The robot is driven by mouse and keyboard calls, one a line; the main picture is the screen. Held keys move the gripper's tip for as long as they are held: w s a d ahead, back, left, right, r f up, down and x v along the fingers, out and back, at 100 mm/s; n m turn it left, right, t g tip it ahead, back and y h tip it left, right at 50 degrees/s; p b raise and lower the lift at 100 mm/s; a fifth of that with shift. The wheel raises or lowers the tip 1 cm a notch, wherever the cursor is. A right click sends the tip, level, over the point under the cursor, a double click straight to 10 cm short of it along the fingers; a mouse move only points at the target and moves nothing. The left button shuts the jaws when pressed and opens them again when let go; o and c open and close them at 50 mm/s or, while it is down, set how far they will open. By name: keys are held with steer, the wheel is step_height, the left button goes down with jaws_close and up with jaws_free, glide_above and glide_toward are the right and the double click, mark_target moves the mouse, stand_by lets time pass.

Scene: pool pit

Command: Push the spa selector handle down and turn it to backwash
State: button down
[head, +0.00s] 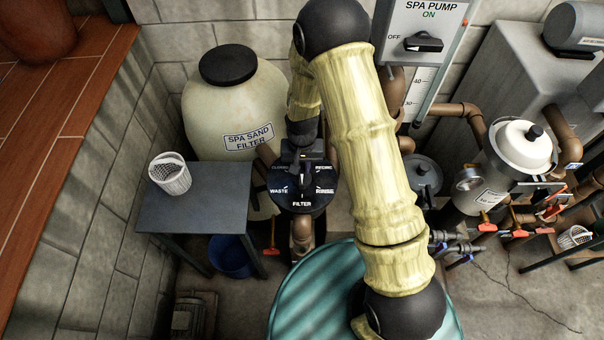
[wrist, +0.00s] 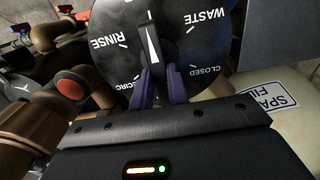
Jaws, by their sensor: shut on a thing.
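The spa selector valve (head: 290,197) is a round black dial with white labels, in front of the sand filter in the head view. FILTER, WASTE, RINSE, CLOSED and RECIRC show; no backwash label is readable, and my gripper covers part of the dial's far side. In the wrist view the dial (wrist: 108,62) fills the top. Its black handle (wrist: 150,48) bears a white wedge pointing up the picture, between RINSE and WASTE. My gripper (wrist: 161,78) has its purple fingers shut on the handle's near end. In the head view my gripper (head: 304,156) is over the dial's far half.
The spa sand filter (head: 215,105) stands behind left. A dark table (head: 205,215) with a white basket (head: 170,174) is to the left, a blue bucket (head: 232,257) below it. A teal drum top (head: 310,295) is in front. Pipes and a pump strainer (head: 520,150) stand right.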

steer(key=shift+f, duration=0.3)
steer(key=n, duration=0.8)
steer(key=shift+r, duration=0.1)
steer(key=n, duration=0.4)
steer(key=shift+p, duration=0.3)
steer(key=c, duration=1.2)
jaws_free()
steer(key=shift+c, duration=0.2)
